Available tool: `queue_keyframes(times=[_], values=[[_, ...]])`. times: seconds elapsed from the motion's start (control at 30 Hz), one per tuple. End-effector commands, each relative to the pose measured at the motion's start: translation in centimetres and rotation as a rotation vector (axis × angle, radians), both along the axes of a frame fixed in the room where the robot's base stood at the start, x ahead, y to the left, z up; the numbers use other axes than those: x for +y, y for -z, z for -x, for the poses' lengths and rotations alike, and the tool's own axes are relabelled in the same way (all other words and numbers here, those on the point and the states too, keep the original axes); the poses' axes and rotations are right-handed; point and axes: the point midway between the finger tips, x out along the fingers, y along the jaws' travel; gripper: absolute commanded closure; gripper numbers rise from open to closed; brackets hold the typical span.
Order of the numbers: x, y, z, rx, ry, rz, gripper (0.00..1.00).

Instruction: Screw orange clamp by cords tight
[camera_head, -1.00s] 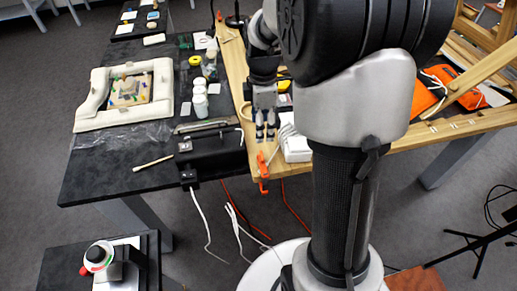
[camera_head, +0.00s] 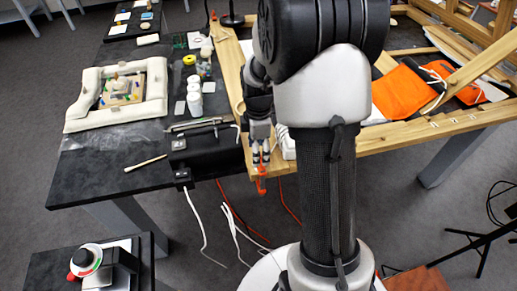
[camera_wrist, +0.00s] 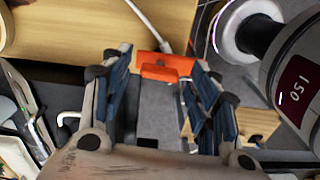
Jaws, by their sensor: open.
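The orange clamp (camera_head: 261,179) sits at the front edge of the wooden table, near its left corner. In the wrist view the orange clamp (camera_wrist: 166,67) shows between my finger pads, at the edge of the wood. My gripper (camera_head: 260,157) points down just above the clamp. In the wrist view my gripper (camera_wrist: 165,85) is open, with one blue-grey pad on each side of the clamp. I cannot tell whether either pad touches it. The clamp's lower part is partly hidden in the wrist view. White cords (camera_head: 235,220) and red cords (camera_head: 287,203) hang below, near the clamp.
A black box (camera_head: 205,148) stands on the dark table left of my gripper. A white block (camera_head: 288,146) is close on the right. A padded white frame (camera_head: 75,118) and several small jars are farther left. Orange cloth (camera_head: 400,92) lies on the wooden table.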

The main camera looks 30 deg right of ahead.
Motion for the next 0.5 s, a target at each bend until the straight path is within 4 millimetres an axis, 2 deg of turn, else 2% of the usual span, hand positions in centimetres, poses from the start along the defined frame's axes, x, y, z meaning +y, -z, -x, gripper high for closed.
queue_keyframes(times=[0.07, 0.5], values=[[0.00, -0.02, 0.00, 0.000, 0.000, 0.000, 0.47], [-0.01, -0.05, -0.02, 0.000, 0.000, 0.000, 0.76]])
